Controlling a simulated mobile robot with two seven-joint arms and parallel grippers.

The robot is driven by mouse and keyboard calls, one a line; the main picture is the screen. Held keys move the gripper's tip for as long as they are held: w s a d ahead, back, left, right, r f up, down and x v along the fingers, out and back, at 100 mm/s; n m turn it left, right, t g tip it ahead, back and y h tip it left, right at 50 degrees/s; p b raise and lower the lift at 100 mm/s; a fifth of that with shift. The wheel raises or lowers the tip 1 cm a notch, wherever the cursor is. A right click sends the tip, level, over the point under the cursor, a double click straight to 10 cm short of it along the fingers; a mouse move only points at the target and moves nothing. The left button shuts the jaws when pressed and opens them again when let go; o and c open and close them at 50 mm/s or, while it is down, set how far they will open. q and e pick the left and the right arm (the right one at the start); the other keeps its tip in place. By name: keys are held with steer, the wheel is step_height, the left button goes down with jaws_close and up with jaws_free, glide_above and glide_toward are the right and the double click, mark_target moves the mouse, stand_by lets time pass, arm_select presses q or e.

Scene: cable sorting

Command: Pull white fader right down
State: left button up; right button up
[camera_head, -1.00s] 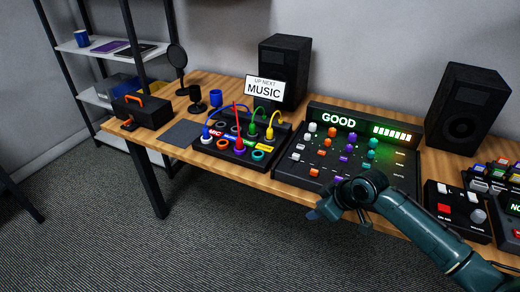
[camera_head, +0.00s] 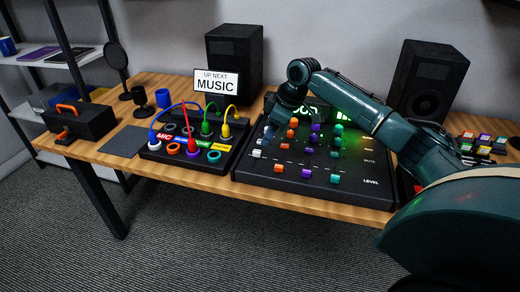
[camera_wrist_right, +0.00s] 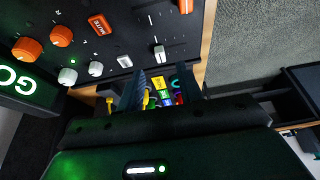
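The white fader (camera_head: 256,153) is the leftmost fader on the black mixer (camera_head: 250,176). It sits farther up the panel than the orange fader (camera_head: 278,168). My right gripper (camera_head: 270,128) hangs over the mixer's upper left, above the white controls; its fingertips are hard to make out there. In the right wrist view the white fader (camera_wrist_right: 159,53) lies just beyond the fingers, apart from them. The gripper (camera_wrist_right: 160,88) is open there, with nothing held between its fingers. My left gripper is not in view.
The patch box (camera_head: 160,153) with coloured cables stands left of the mixer. A purple fader (camera_head: 306,173) and a teal fader (camera_head: 335,178) are to the right. Two speakers (camera_head: 234,65) (camera_head: 428,80) stand behind. My right arm covers part of the lit display.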

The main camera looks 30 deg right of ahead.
mark_target(259, 152)
steer(key=x, duration=0.6)
steer(key=shift+w+a+f+b, duration=0.1)
steer(key=shift+f+b, duration=0.05)
steer(key=shift+b, duration=0.15)
jaws_close()
